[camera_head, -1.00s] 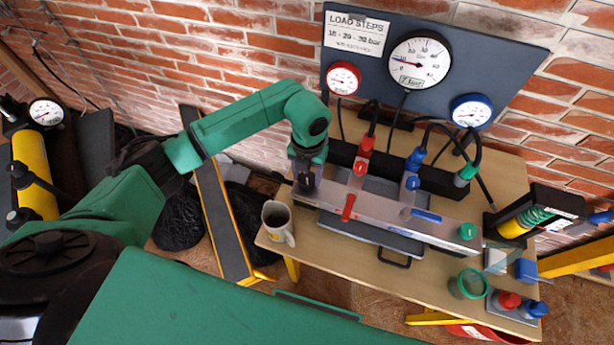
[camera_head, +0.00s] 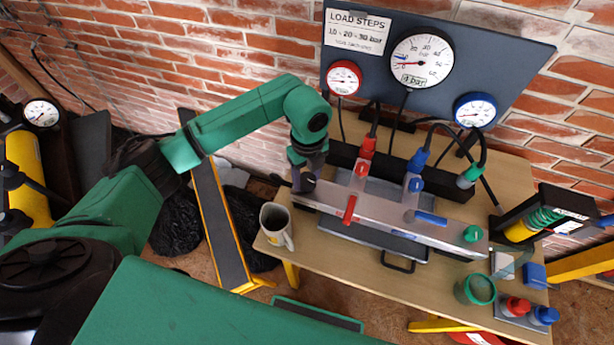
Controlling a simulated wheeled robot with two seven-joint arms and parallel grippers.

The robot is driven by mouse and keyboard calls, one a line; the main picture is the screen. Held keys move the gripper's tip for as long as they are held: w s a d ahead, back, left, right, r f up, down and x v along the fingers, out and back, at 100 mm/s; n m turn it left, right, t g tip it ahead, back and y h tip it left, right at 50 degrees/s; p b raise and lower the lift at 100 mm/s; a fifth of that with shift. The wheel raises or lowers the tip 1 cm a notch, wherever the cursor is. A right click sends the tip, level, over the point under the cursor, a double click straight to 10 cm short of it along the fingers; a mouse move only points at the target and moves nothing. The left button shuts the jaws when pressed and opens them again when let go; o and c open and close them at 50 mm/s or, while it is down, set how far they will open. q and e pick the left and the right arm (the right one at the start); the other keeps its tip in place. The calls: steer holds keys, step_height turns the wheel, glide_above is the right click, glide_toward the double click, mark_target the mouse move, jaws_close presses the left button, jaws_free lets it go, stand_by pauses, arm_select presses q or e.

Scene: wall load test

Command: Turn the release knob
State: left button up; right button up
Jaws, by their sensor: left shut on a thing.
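The silver manifold block (camera_head: 385,219) lies along the table. My left gripper (camera_head: 302,182) points down at its left end and is shut on a dark knob (camera_head: 309,183), which I take to be the release knob. The fingers hide most of it. A black lever end (camera_head: 277,179) sticks out to the left of the gripper. The large white gauge (camera_head: 421,60) on the panel has its needle low on the left, and its small display seems to read 4 bar. My right gripper is not in view.
A red lever (camera_head: 350,210), a blue lever (camera_head: 431,218) and a green knob (camera_head: 473,234) sit on the block. A mug (camera_head: 275,227) stands close to the left gripper, at the table's left edge. Hoses rise behind the block. A green cup (camera_head: 475,290) stands at right.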

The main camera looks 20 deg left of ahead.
arm_select(q)
steer(key=shift+w+r+n, duration=0.15)
steer(key=shift+n, duration=0.85)
steer(key=o, duration=1.4)
steer(key=shift+c, duration=0.2)
